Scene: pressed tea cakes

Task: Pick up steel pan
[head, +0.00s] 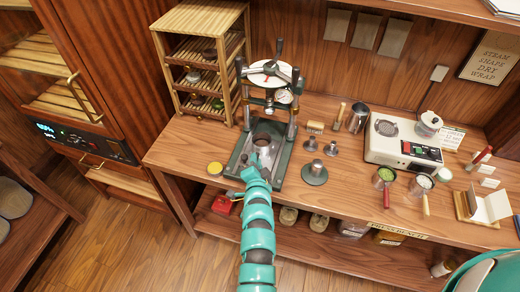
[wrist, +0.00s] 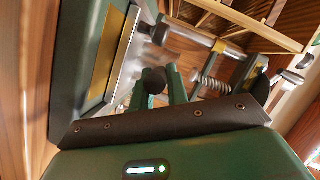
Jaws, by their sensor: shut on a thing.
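My gripper (head: 258,168) is at the front of the green press on the bench, just in front of a dark cup-shaped piece on the press bed. In the wrist view its green fingers (wrist: 165,90) are closed on a dark, round-ended thing (wrist: 154,79). Most of that thing is hidden, so I cannot tell whether it is part of a pan. Two small steel pans stand at the right of the bench, away from my gripper. One has a red handle and green contents (head: 384,174); the other has a light handle and pale contents (head: 421,184).
A wooden rack (head: 160,45) stands behind left. Several metal weights and a white appliance (head: 380,150) stand to the right. The bench's front strip is mostly clear.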

